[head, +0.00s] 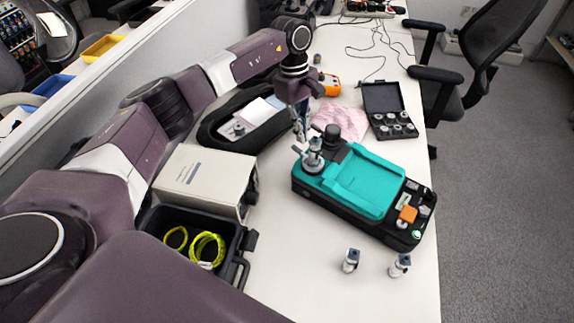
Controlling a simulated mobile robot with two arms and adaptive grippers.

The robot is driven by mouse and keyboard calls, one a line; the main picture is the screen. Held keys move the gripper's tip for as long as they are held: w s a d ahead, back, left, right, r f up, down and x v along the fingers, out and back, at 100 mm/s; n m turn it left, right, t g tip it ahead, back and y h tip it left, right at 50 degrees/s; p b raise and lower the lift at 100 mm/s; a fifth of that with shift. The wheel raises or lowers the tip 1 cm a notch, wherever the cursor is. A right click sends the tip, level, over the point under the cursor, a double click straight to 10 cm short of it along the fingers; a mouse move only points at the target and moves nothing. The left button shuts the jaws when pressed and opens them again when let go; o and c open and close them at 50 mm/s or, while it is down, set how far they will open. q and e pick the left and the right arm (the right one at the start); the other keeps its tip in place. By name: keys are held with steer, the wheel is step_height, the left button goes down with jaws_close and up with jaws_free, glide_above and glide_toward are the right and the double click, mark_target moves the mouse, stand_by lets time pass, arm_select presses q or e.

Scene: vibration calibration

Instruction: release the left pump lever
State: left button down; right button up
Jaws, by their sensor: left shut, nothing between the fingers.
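A teal and black calibration device (365,185) lies on the white table. A grey metal pump (313,160) stands at its left end. Small lever-like parts stick out near the pump's top, and the left one (297,150) is small in this view. My left gripper (301,134) points down just above and behind the pump's top. Its fingers are shut with nothing seen between them. I cannot tell whether the fingertips touch the lever. My right gripper is not in view.
A black knob (332,133) stands beside the pump. Left are a beige box (205,180), an open black case (240,262) with yellow-green rings, and a black bag (220,138). Two small metal fittings stand in front. A case of adapters (388,100) and pink cloth (342,122) lie behind.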

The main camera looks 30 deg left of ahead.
arm_select(q)
steer(key=n+p, duration=0.1)
steer(key=s+a+n+p, duration=0.1)
steer(key=p, duration=0.1)
steer(key=shift+s+f, duration=0.25)
steer(key=shift+f, duration=0.15)
steer(key=s+d+n+t+p, duration=0.1)
steer(key=s+n+t+p, duration=0.1)
steer(key=s+n+p, duration=0.9)
steer(key=w+r+n+p, duration=0.2)
steer(key=w+r+p, duration=0.1)
steer(key=r+p, duration=0.2)
steer(key=shift+r+n+y+p, duration=0.3)
steer(key=shift+r+y+p, duration=0.1)
steer(key=shift+r, duration=0.45)
stand_by(0.3)
steer(key=shift+w, duration=0.1)
